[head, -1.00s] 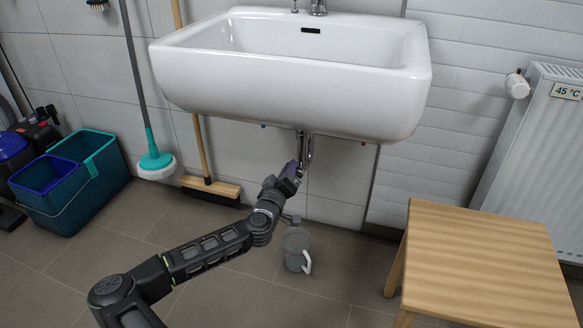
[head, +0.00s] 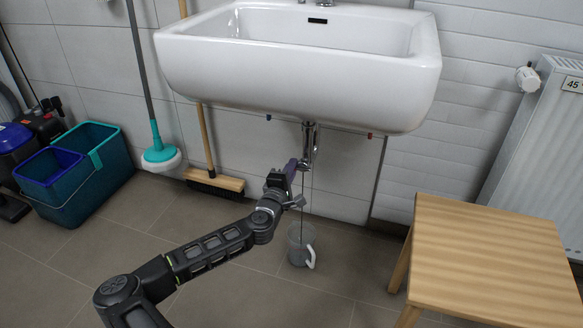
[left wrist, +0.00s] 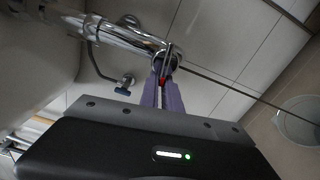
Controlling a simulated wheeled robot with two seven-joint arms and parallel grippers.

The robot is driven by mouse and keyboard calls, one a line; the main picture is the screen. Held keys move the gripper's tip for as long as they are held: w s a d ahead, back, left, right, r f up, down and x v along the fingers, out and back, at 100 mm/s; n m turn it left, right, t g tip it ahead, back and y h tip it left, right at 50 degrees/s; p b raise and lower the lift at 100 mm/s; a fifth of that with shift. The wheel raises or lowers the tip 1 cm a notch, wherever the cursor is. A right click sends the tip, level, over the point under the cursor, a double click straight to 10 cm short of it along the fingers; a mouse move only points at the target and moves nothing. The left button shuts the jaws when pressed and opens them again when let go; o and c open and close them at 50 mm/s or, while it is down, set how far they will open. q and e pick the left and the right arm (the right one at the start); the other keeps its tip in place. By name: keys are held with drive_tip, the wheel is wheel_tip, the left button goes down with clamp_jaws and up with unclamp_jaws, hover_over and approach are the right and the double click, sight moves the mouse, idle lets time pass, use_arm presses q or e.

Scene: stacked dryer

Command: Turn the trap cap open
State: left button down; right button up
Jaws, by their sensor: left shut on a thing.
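The chrome trap (head: 309,140) hangs under the white sink, and it also shows in the left wrist view (left wrist: 125,36). My left gripper (head: 294,168) is at its lower end. In the left wrist view its purple fingers (left wrist: 162,92) are shut on the trap cap (left wrist: 165,62) at the pipe's end, with a bit of red between them. The fingers partly hide the cap. A thin dark stream runs from the trap down to a grey jug (head: 294,240) on the floor; the jug also shows in the left wrist view (left wrist: 300,122). My right gripper is not in view.
The sink (head: 300,85) hangs low over my arm. A wooden stool (head: 490,250) stands at the right, before a radiator (head: 545,150). A broom (head: 215,183), a mop (head: 160,157) and teal buckets (head: 95,180) stand at the left. A small valve (left wrist: 127,82) is beside the trap.

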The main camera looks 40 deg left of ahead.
use_arm(q)
drive_tip(key=n, duration=0.1)
drive_tip(key=d+n, duration=0.1)
drive_tip(key=n, duration=0.1)
drive_tip(key=f+n, duration=0.1)
drive_tip(key=shift+w+d+h+b, duration=0.25)
drive_tip(key=shift+d+h+b, duration=0.05)
drive_tip(key=shift+d+b, duration=0.1)
drive_tip(key=shift+w+d+f+n, duration=0.1)
drive_tip(key=shift+d+n, duration=0.1)
drive_tip(key=shift+n, duration=1.7)
drive_tip(key=shift+w+d+n, duration=0.15)
drive_tip(key=shift+d+n, duration=0.1)
drive_tip(key=shift+n, duration=1.65)
drive_tip(key=shift+w+d+f+n, duration=0.1)
drive_tip(key=shift+d+n, duration=0.1)
drive_tip(key=shift+n, duration=1.7)
drive_tip(key=shift+r, duration=0.1)
drive_tip(key=c, duration=1.5)
unclamp_jaws()
drive_tip(key=shift+o, duration=1.2)
drive_tip(key=shift+a+f, duration=0.1)
drive_tip(key=shift+f, duration=0.2)
